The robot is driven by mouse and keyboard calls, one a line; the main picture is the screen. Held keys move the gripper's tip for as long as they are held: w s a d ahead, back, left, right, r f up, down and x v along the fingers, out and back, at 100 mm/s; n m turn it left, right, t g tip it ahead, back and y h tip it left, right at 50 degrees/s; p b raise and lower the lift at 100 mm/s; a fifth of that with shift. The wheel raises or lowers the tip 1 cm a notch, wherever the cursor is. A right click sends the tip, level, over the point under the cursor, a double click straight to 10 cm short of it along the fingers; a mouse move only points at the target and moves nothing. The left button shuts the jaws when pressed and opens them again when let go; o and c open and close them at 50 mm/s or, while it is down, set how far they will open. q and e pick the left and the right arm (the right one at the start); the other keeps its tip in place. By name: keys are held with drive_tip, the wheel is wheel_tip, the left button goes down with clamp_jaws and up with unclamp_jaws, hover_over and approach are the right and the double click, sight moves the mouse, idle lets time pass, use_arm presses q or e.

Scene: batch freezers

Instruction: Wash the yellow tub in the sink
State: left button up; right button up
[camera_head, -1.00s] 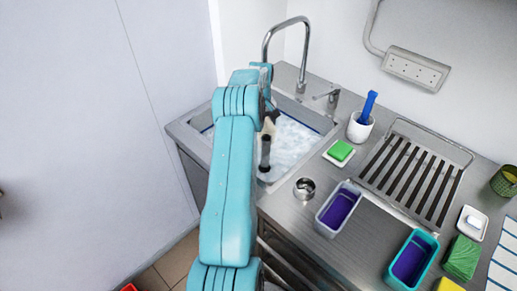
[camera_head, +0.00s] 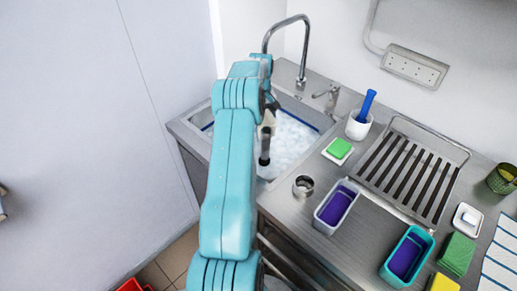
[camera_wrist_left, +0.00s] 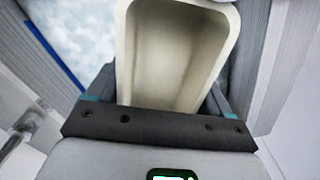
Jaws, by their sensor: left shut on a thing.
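The yellow tub (camera_wrist_left: 180,50) looks pale cream and empty in the left wrist view, with its open side facing the camera. My left gripper (camera_wrist_left: 162,92) is shut on it, with grey fingers on either side. In the head view my left arm reaches over the near left part of the sink (camera_head: 322,122), and the arm hides the tub and most of the gripper. White suds fill the sink, and they also show beside the tub in the left wrist view (camera_wrist_left: 70,30). I cannot tell whether the tub touches the suds. My right gripper is out of view.
A tall faucet (camera_head: 300,50) and a tap lever (camera_head: 332,92) stand behind the sink.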

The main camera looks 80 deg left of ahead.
use_arm(q)
drive_tip(key=shift+r, duration=0.1)
idle(0.3)
wheel_tip(320, 180, up, 3)
drive_tip(key=p, duration=0.2)
drive_tip(key=shift+p, duration=0.3)
